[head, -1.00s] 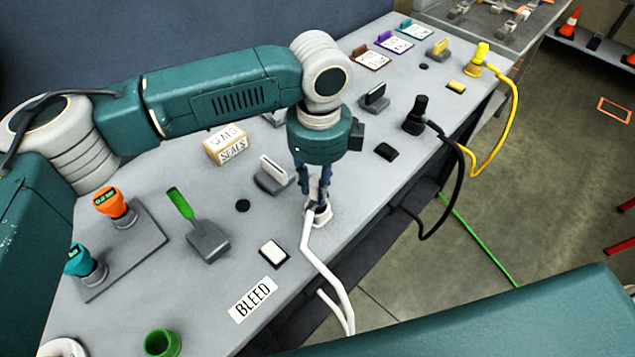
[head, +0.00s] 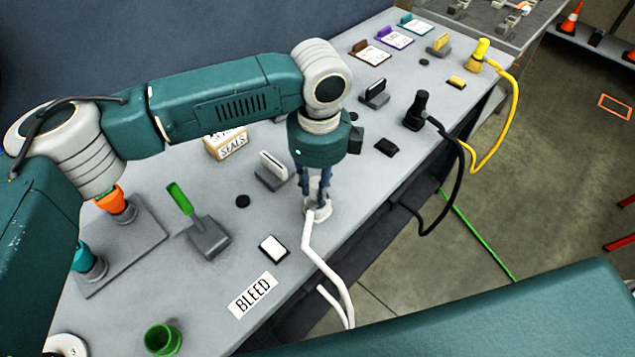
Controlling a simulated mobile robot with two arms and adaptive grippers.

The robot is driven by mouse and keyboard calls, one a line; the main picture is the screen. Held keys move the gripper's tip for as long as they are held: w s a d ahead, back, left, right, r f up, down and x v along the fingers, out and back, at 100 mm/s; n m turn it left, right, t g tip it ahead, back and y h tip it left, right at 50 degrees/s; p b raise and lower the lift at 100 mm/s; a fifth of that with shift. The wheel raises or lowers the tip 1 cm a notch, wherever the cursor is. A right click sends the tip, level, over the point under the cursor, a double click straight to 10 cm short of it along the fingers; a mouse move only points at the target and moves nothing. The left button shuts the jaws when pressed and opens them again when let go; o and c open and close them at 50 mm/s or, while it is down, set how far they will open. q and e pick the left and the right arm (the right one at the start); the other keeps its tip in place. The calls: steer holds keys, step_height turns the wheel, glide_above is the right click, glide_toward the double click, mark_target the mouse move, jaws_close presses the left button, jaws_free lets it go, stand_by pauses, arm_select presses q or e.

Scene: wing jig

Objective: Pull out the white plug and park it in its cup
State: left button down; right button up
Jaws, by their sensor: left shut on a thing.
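The white plug (head: 318,211) is at the front edge of the grey bench, with its white cable (head: 322,262) hanging from it over the edge. My left gripper (head: 316,198) points down over the plug and is shut on it. The fingers hide part of the plug, and I cannot tell whether it is still seated. I cannot tell for certain which thing is the plug's cup. My right gripper is not in view.
A grey holder with a white face (head: 272,171) and a white-topped block (head: 273,248) stand left of the plug. A green cup (head: 162,339) is near the front. A black plug (head: 416,111) and a yellow plug (head: 480,56) stand farther right with cables.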

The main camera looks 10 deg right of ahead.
arm_select(q)
steer(key=shift+f, duration=0.15)
steer(key=c, duration=1.4)
jaws_free()
steer(key=shift+o, duration=0.2)
step_height(320, 180, up, 12)
steer(key=shift+s, duration=0.15)
steer(key=shift+d, duration=0.1)
